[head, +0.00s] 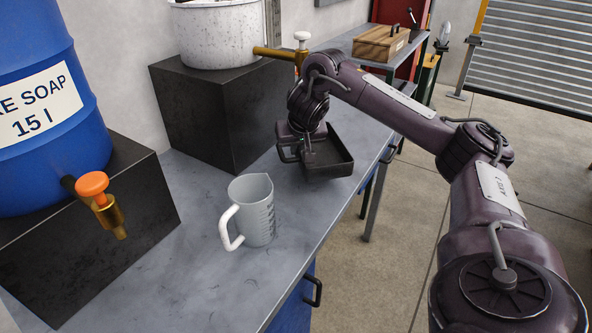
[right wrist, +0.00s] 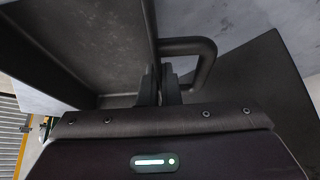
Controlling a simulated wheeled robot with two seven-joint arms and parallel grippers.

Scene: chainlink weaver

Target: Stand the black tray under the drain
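The black tray (head: 341,169) is a shallow open box with a loop handle, near the right edge of the grey bench, in front of a black block. My right gripper (head: 303,143) is at its left wall; in the right wrist view its fingers (right wrist: 160,86) close on the tray's wall (right wrist: 151,30) beside the handle (right wrist: 208,62). I cannot tell whether the tray touches the bench. A brass drain tap (head: 272,52) with a white knob (head: 302,37) sticks out from the speckled white pot (head: 215,38), above and behind the tray; my arm hides its outlet. My left gripper is out of view.
A grey measuring jug (head: 257,211) stands on the bench (head: 205,262) left of the tray. A blue soap barrel (head: 40,100) with an orange-knobbed tap (head: 95,186) sits on a black block at left. The black block (head: 215,110) under the pot stands behind the tray.

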